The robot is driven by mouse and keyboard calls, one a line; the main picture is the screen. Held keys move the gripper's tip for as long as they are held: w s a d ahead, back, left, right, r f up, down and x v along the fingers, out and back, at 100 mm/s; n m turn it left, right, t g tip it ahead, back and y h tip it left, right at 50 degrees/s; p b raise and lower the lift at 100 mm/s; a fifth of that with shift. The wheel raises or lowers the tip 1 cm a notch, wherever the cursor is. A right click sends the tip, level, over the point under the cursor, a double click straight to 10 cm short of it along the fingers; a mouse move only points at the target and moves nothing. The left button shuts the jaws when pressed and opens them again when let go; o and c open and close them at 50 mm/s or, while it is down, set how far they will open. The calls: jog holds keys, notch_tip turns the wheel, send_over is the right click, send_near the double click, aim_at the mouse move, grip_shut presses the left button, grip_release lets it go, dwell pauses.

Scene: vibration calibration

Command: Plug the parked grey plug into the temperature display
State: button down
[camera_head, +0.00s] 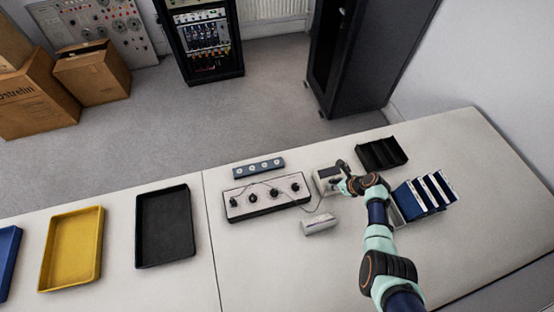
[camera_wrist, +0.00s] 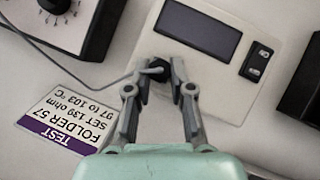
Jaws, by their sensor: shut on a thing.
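The temperature display (camera_head: 323,184) is a pale box on the table. In the wrist view the display (camera_wrist: 225,88) shows a dark screen and a black rocker switch on its top face. My gripper (camera_wrist: 167,75) is at its lower left part, with both fingers closed around the dark grey plug (camera_wrist: 158,68). A thin grey cable runs from the plug off to the left. The plug is against or just above the display face; the fingers hide whether it is seated. In the head view my gripper (camera_head: 342,177) is over the display and the plug cannot be made out.
A white box with dark knobs (camera_head: 267,211) stands left of the display, with a blue-grey socket strip (camera_head: 258,167) behind it. A white labelled block (camera_head: 319,224) is in front. A black divided tray (camera_head: 382,153) and blue folders (camera_head: 425,195) stand to the right.

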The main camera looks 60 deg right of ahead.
jog(key=shift+w+a+r+m+g+h+p, duration=0.1)
jog(key=shift+m+g+h+p, duration=0.25)
jog(key=shift+m+p, duration=0.55)
jog(key=shift+a+m+g+h+p, duration=0.1)
jog(key=shift+m+g+h+p, duration=0.25)
jog(key=shift+m+p, duration=0.55)
jog(key=shift+w+m+g+h+p, duration=0.15)
jog(key=shift+m+g+h+p, duration=0.65)
jog(key=shift+m+p, duration=0.95)
jog(key=c, duration=0.9)
grip_release()
jog(key=shift+c, duration=0.2)
jog(key=shift+f+n+t+b, duration=0.2)
jog(key=shift+n+t+b, duration=0.05)
jog(key=shift+t+b, duration=0.1)
jog(key=shift+c, duration=0.4)
jog(key=shift+n+t+y+b, duration=0.6)
jog(key=shift+n+b, duration=0.5)
jog(key=shift+n, duration=0.3)
jog(key=shift+s+d+r+n+t+y+b, duration=0.15)
jog(key=shift+n+t+y+b, duration=0.3)
jog(key=shift+n+b, duration=0.65)
jog(key=shift+s+d+n+t+y+b, duration=0.1)
jog(key=shift+n+y+b, duration=0.55)
jog(key=shift+n+b, duration=0.45)
